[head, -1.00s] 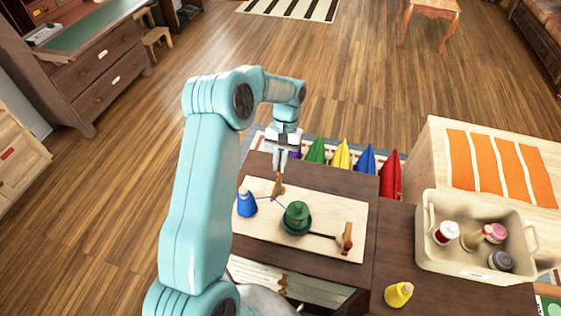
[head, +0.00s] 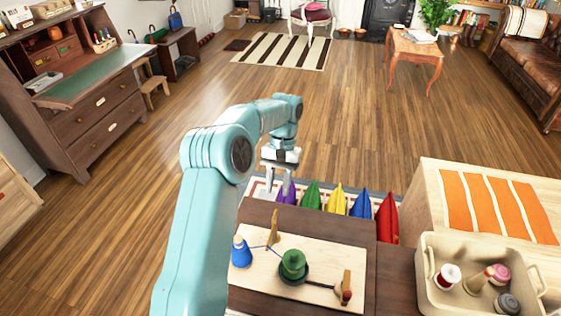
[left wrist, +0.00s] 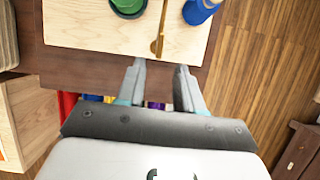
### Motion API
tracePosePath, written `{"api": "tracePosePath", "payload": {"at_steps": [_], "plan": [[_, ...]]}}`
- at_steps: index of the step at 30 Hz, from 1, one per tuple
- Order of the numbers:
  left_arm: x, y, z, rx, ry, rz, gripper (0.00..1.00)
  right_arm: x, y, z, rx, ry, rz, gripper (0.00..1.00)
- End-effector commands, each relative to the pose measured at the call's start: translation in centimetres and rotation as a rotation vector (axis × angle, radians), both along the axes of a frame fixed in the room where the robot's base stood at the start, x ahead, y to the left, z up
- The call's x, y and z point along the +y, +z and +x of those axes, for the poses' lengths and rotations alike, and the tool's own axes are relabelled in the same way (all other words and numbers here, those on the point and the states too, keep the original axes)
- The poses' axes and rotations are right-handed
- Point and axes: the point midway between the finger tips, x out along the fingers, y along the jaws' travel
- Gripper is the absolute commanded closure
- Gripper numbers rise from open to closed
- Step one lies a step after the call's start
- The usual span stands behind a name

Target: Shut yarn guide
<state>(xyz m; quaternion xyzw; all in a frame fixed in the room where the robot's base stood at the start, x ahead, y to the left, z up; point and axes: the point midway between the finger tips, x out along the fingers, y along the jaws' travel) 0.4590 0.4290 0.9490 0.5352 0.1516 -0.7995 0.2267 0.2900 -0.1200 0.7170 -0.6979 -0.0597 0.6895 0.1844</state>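A light wooden board (head: 318,252) lies on the dark table. On it stand a blue yarn cone (head: 241,253), a green spool (head: 292,264) on a dark round base, and a thin upright wooden piece (head: 273,230), which seems to be the yarn guide. Blue thread runs from the cone toward this piece. In the left wrist view the piece (left wrist: 157,42) is a narrow brown strip ahead of the fingertips. My left gripper (head: 279,190) is open and empty, beyond the board's far edge and apart from the piece. My right gripper is not in view.
A wooden handle with a red end (head: 347,288) is at the board's right. Purple, green, yellow, blue and red pointed pieces (head: 337,200) stand behind the table. A cream bin (head: 453,294) with several spools is at right. Open floor lies beyond.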

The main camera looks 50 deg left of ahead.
Motion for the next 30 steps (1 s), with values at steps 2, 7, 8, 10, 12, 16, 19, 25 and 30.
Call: {"api": "tracePosePath", "payload": {"at_steps": [2, 7, 8, 10, 12, 16, 19, 25, 30], "plan": [[0.4, 1.8, 0.8, -0.004, -0.001, 0.002, 0.64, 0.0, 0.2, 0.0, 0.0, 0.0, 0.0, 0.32], [1.0, 5.0, 1.8, -0.002, -0.001, 0.001, 0.64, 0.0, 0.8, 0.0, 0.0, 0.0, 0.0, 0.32], [1.1, 5.5, 1.9, -0.001, -0.002, 0.0, 0.64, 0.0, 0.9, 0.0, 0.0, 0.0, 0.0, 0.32], [1.3, 6.3, 2.2, 0.0, -0.001, 0.0, 0.64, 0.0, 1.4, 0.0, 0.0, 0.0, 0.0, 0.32], [1.4, 6.8, 2.4, 0.001, -0.001, 0.0, 0.64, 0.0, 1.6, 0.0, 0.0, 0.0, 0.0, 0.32], [1.6, 7.5, 2.6, 0.001, -0.001, 0.0, 0.64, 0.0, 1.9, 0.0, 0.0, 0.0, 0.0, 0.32], [1.6, 7.6, 2.7, 0.002, -0.001, -0.001, 0.64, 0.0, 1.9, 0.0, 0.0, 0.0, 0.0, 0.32], [1.6, 7.6, 2.7, 0.001, -0.001, 0.0, 0.64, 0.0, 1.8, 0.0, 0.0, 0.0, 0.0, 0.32], [1.6, 7.6, 2.7, 0.001, -0.001, 0.0, 0.64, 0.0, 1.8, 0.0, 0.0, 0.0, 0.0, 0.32]]}}
